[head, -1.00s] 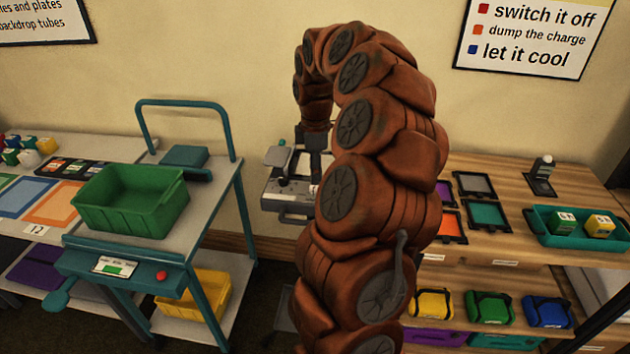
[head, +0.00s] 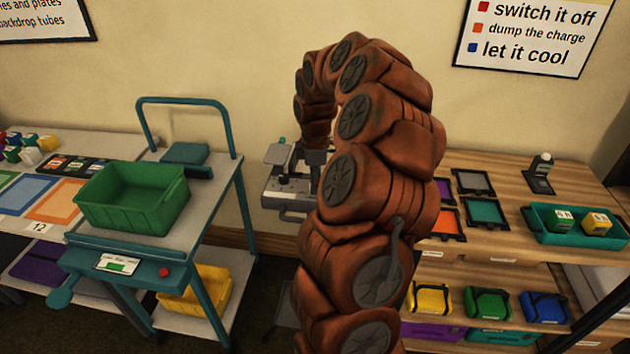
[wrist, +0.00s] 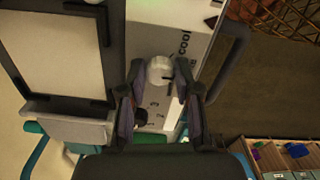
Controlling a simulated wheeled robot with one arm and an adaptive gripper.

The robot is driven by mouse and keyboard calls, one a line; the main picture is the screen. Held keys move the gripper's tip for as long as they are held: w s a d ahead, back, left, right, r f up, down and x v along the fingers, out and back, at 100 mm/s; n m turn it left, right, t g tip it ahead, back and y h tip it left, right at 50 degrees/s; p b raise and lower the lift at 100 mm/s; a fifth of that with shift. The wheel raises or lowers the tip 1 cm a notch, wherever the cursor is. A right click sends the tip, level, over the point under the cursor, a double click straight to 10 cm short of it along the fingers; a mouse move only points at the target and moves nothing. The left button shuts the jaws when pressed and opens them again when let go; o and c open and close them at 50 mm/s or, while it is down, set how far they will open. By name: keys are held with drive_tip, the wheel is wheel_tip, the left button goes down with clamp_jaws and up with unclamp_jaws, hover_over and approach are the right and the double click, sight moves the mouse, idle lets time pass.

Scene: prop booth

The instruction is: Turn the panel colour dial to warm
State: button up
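The panel (head: 287,197) is a grey unit between the cart and the wooden shelf, partly hidden by my arm in the head view. In the wrist view its pale face (wrist: 150,14) carries a round white dial (wrist: 159,71), with the word "cool" printed up and right of it. My gripper (wrist: 160,68) has its two dark fingers apart, one on each side of the dial. I cannot tell whether they touch it. A small dark knob (wrist: 141,117) shows nearer the palm. The dial's pointer and any "warm" mark cannot be made out.
A pale framed plate (wrist: 52,50) stands left of my gripper in the wrist view. A teal cart (head: 222,215) with a green bin (head: 132,222) stands left of the panel. A wooden shelf (head: 500,180) with a teal tray (head: 530,238) is on the right.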

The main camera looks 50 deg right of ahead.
clamp_jaws()
drive_tip(key=shift+f+m+b, duration=0.15)
drive_tip(key=shift+m+b, duration=0.15)
drive_tip(key=shift+b, duration=0.3)
drive_tip(key=shift+f+m+b, duration=0.1)
drive_tip(key=shift+m+b, duration=0.4)
drive_tip(key=shift+b, duration=0.4)
drive_tip(key=m+b, duration=0.3)
drive_tip(key=b, duration=0.1)
drive_tip(key=shift+f, duration=0.1)
drive_tip(key=m+b, duration=0.4)
drive_tip(key=shift+r+m+b, duration=0.15)
drive_tip(key=shift+m+b, duration=0.45)
drive_tip(key=shift+m, duration=0.15)
drive_tip(key=shift+r+m+b, duration=0.15)
drive_tip(key=shift+m+b, duration=0.45)
drive_tip(key=shift+m, duration=0.15)
